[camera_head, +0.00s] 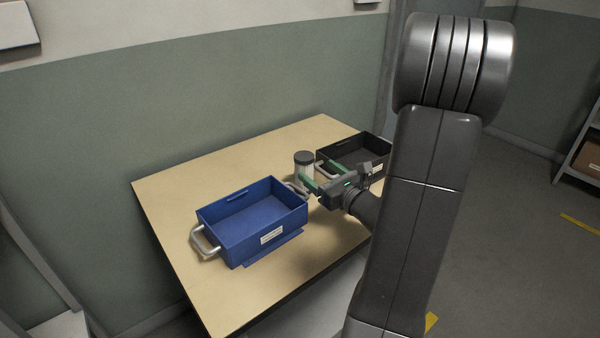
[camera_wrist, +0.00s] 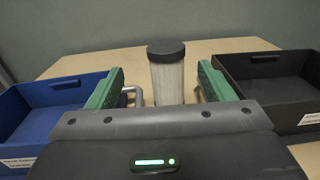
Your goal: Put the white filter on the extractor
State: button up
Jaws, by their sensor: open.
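The white filter (camera_head: 303,168) is an upright pale cylinder with a dark cap, standing on the table between the two bins. It also shows in the wrist view (camera_wrist: 167,82), centred ahead between the green fingers. My gripper (camera_head: 314,183) is open, with one finger to each side of the filter's line in the wrist view (camera_wrist: 160,85). The fingers appear level with the filter or just short of it, and I cannot tell whether they reach around it. The lower part of the filter is hidden behind my gripper body in the wrist view. I see no clear extractor in either view.
A blue bin (camera_head: 285,231) with metal handles stands left of the filter and looks empty. A black bin (camera_head: 379,144) stands to the right, partly hidden by my arm.

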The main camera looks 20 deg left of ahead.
aim_at(308, 163)
jog(key=x, duration=0.5)
jog(key=shift+w+d+f+x, duration=0.1)
jog(key=shift+x, duration=0.8)
jog(key=shift+w+d+f+x, duration=0.1)
jog(key=shift+x, duration=0.85)
jog(key=shift+w+f+x, duration=0.1)
jog(key=shift+w+x, duration=0.05)
jog(key=shift+x, duration=0.75)
jog(key=shift+c, duration=0.2)
jog(key=c, duration=1.2)
jog(key=shift+o, duration=0.2)
jog(key=shift+r, duration=0.1)
notch_tip(308, 163, up, 10)
jog(key=shift+p, duration=1.05)
